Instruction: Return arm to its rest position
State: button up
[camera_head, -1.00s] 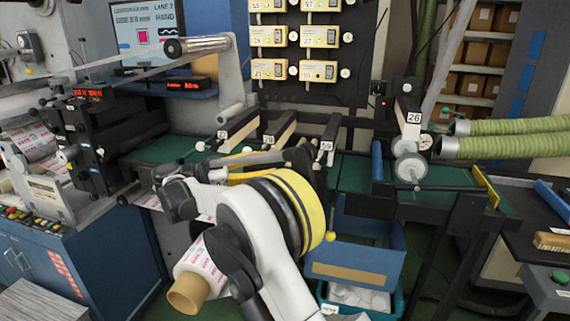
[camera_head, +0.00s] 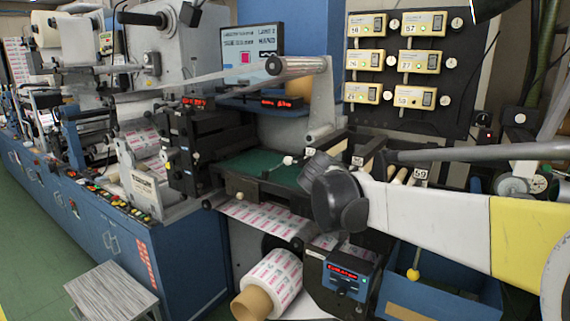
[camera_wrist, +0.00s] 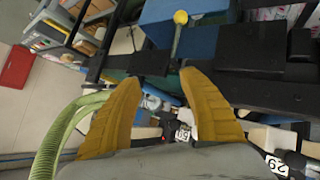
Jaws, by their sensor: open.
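My gripper (camera_wrist: 160,80) shows in the wrist view with its two yellow ribbed fingers spread apart and nothing between them. In the head view my white arm with a yellow band (camera_head: 440,225) reaches across the lower right, in front of the rewinder frame. Its dark joint (camera_head: 335,190) is near the green table. I cannot make out the gripper fingers in the head view. In the wrist view a yellow ball knob (camera_wrist: 180,17) on a rod lies beyond the fingertips; the knob also shows in the head view (camera_head: 413,275) below my arm.
A printed roll (camera_head: 272,284) hangs low under the machine, with a blue control box (camera_head: 348,276) beside it. A blue bin (camera_head: 440,297) stands below my arm. A green hose (camera_wrist: 65,135) runs close to the left finger. A grey stool (camera_head: 110,292) stands on open floor.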

jog(key=s+a+f+n+t+y+b, duration=0.2)
jog(key=s+a+f+n+y, duration=0.2)
jog(key=s+f, duration=0.4)
jog(key=s+a+f+n+t+y+b, duration=0.2)
jog(key=s+f, duration=0.7)
jog(key=s, duration=0.5)
jog(key=a+n+y+b, duration=0.1)
jog(key=a+n+y, duration=0.1)
jog(key=n+y, duration=0.1)
jog(key=shift+f+t+y, duration=0.2)
jog(key=shift+t+y, duration=0.1)
jog(key=shift+y, duration=0.4)
